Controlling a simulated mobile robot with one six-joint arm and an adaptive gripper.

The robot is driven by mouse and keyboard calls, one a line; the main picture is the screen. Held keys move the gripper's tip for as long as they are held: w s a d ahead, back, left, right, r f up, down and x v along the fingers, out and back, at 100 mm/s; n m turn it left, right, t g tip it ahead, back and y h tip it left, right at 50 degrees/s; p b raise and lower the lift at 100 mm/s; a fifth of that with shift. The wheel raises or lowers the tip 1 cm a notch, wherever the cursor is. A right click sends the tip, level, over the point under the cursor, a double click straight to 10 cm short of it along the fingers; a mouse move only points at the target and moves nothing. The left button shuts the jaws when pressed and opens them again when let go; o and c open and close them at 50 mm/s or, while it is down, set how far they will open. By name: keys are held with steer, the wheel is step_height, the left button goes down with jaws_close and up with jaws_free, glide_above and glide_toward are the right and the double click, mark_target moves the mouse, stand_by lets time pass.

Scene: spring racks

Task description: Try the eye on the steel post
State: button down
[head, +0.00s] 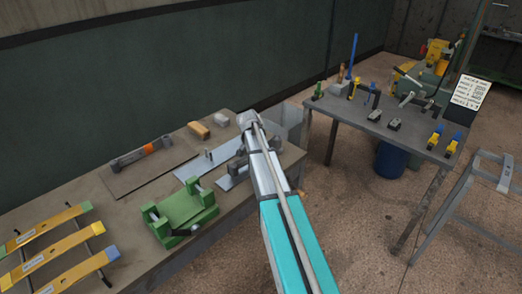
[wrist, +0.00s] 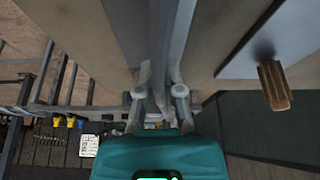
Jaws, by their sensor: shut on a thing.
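My gripper (wrist: 160,97) shows in the wrist view with both fingers closed in on a grey strip-like part (wrist: 162,40), which runs away from the fingertips. Its eye cannot be made out. In the head view my arm hides the fingers and most of what they hold. A short upright steel post (head: 208,156) stands on a flat steel plate (head: 222,152) on the near bench, left of my arm. Another small plate (head: 228,182) with a dark fitting lies close to the arm, partly covered by it. I cannot tell whether the held part touches a post.
The near bench (head: 120,215) holds a green fixture (head: 185,210), several yellow leaf springs (head: 55,245) and a wooden block (head: 198,130). A second bench (head: 385,125) with clamps stands at right. A grey trestle (head: 480,190) is on the floor. A brown peg (wrist: 273,85) shows in the wrist view.

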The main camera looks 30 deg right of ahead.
steer(key=shift+f+b, duration=0.6)
steer(key=shift+f, duration=0.05)
steer(key=c, duration=0.7)
jaws_free()
steer(key=shift+r, duration=0.2)
step_height(320, 180, up, 13)
steer(key=p, duration=1.3)
steer(key=shift+f, duration=0.15)
stand_by(0.5)
steer(key=s+a+f+n+g+y, duration=0.1)
steer(key=s+a+n+y, duration=0.3)
steer(key=s+a+n, duration=0.9)
steer(key=s+a, duration=1)
steer(key=s, duration=0.2)
steer(key=shift+s+a+f+g, duration=0.2)
steer(key=shift+s+a+g, duration=0.15)
steer(key=shift+s+g, duration=0.05)
